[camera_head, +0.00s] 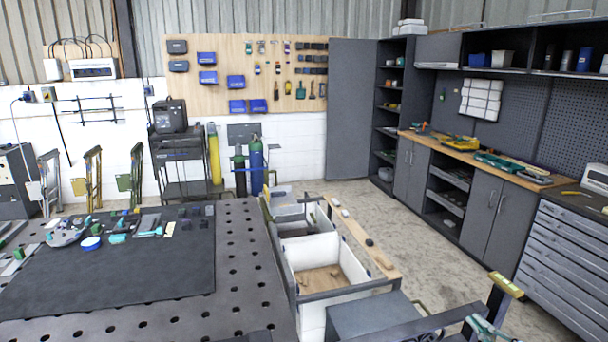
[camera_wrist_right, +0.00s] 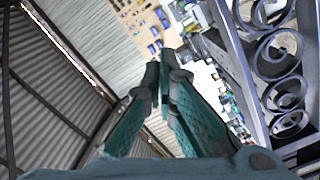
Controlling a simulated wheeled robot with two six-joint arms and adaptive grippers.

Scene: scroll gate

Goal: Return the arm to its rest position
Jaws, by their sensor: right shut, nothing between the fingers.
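My right gripper (camera_head: 484,326) shows as teal parts at the bottom right edge of the head view, partly cut off. In the right wrist view, its two teal fingers (camera_wrist_right: 161,78) point away from the camera with their tips together. It is shut and holds nothing. A dark metal gate with scroll shapes (camera_wrist_right: 287,92) stands to the right of the fingers in that view, apart from them. My left gripper is not in the head view.
A perforated dark table (camera_head: 245,270) with a black mat (camera_head: 150,275) and several tools fills the left. White bins (camera_head: 335,253) stand right of it. Workbench cabinets (camera_head: 484,212) line the right wall. The concrete floor (camera_head: 425,262) between is mostly clear.

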